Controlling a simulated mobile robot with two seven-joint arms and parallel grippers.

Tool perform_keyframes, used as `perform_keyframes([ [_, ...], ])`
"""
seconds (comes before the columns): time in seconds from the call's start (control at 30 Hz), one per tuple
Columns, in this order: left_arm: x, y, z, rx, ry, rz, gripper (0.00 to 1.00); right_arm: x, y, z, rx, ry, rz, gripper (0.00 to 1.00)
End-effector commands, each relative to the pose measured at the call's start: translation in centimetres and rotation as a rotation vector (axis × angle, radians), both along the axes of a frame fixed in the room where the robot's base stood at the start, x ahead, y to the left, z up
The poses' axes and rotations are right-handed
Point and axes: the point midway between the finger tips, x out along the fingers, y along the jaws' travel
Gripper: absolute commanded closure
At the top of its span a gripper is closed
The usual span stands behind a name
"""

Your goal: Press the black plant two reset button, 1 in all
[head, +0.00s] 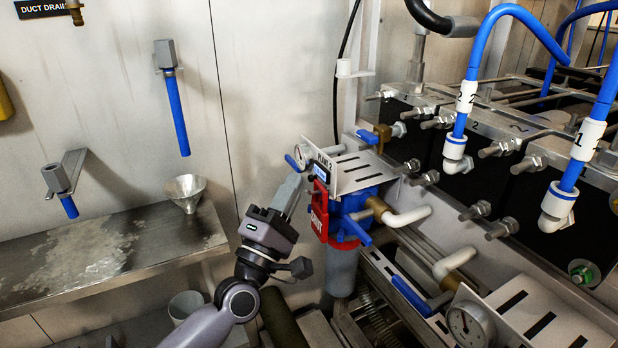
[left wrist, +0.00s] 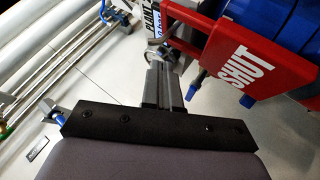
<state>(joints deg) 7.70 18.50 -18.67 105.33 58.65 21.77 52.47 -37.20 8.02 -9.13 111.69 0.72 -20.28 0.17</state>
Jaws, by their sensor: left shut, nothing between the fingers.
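The plant two panel (head: 350,170) is a pale slotted plate with a "PLANT 2" label and a small blue display (head: 320,173). Its label edge also shows in the left wrist view (left wrist: 152,18). I cannot make out the black reset button in either view; the fingers or the red tag may hide it. My left gripper (head: 292,184) is shut and empty, its fingers pointing up toward the panel's left end. In the left wrist view its closed fingertips (left wrist: 159,68) lie just below the label; I cannot tell whether they touch anything. My right gripper is not in view.
A red "SHUT" tag (head: 320,212) hangs on the blue valve body (head: 350,205), close right of the fingers; it fills much of the left wrist view (left wrist: 238,70). A steel shelf (head: 110,250) with a funnel (head: 185,190) stands left.

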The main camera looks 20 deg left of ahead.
Motion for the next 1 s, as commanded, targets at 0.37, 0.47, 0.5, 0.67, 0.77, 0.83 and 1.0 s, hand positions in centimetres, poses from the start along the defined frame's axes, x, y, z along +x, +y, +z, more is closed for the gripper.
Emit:
perform_keyframes([
  [0.37, -0.6, 0.6, 0.0, -0.001, -0.001, 0.001, 1.0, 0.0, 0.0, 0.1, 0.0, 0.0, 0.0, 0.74],
  [0.47, -0.7, 0.6, 0.0, 0.0, -0.001, 0.001, 1.0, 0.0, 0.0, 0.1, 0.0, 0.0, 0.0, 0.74],
  [0.5, -0.8, 0.7, 0.0, 0.0, -0.001, 0.001, 1.0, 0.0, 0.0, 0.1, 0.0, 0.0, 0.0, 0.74],
  [0.67, -1.9, 1.7, 0.0, 0.001, 0.0, 0.002, 1.0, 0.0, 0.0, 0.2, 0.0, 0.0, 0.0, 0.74],
  [0.77, -2.7, 2.4, 0.0, 0.002, 0.0, 0.001, 1.0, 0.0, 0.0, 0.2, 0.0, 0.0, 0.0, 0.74],
  [0.83, -3.2, 2.8, -0.1, 0.003, 0.001, 0.002, 1.0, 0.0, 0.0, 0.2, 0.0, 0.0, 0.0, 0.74],
  [1.0, -4.2, 3.7, 0.0, 0.001, 0.0, 0.001, 1.0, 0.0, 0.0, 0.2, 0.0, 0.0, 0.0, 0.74],
])
